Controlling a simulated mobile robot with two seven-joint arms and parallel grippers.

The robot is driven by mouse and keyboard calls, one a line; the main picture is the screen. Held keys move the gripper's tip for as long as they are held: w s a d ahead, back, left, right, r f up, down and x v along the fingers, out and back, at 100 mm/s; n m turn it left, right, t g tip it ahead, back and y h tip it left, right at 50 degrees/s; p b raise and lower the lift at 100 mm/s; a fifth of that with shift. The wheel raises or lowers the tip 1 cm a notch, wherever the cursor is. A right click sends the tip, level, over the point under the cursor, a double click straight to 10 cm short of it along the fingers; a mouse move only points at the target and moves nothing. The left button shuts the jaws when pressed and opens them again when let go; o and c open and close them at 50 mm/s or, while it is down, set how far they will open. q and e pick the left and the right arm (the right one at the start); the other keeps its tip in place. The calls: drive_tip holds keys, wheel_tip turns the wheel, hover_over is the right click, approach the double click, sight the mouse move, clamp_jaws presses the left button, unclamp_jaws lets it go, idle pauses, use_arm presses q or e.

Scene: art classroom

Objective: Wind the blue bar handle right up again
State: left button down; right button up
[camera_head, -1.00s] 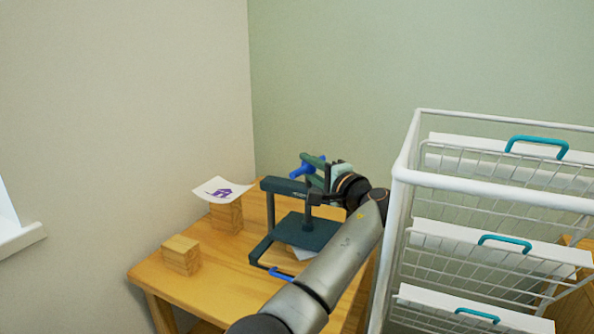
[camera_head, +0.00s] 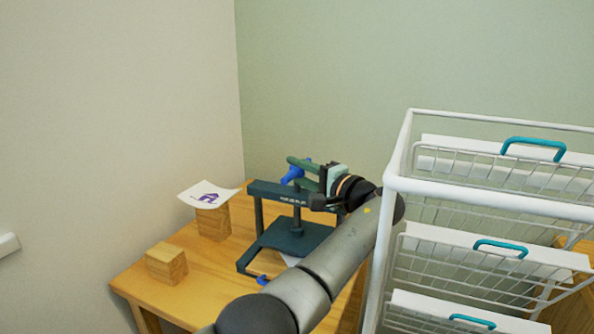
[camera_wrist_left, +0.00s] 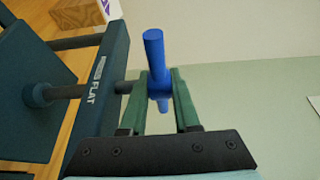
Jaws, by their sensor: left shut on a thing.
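A dark teal press (camera_head: 280,195) stands on the wooden table, with a crossbeam, a screw post and a flat plate (camera_head: 300,238). Its blue bar handle (camera_head: 291,174) is at the top of the press. My left gripper (camera_head: 303,166) is shut on this handle above the crossbeam. In the left wrist view, the blue bar (camera_wrist_left: 154,50) sticks out from between my green fingers (camera_wrist_left: 159,97). The plate is below the crossbeam, with a gap between them. White paper (camera_head: 290,259) shows partly under the plate. My right gripper is not in view.
A wooden block (camera_head: 166,263) and a second block (camera_head: 213,222) with a purple-printed sheet (camera_head: 208,195) on it stand left of the press. A white wire rack (camera_head: 396,187) with teal handles stands close on the right. Walls rise behind.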

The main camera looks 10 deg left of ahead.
use_arm(q)
drive_tip(key=c, duration=0.6)
unclamp_jaws()
drive_tip(key=shift+a, duration=0.1)
drive_tip(key=shift+c, duration=0.2)
drive_tip(key=shift+f, duration=0.1)
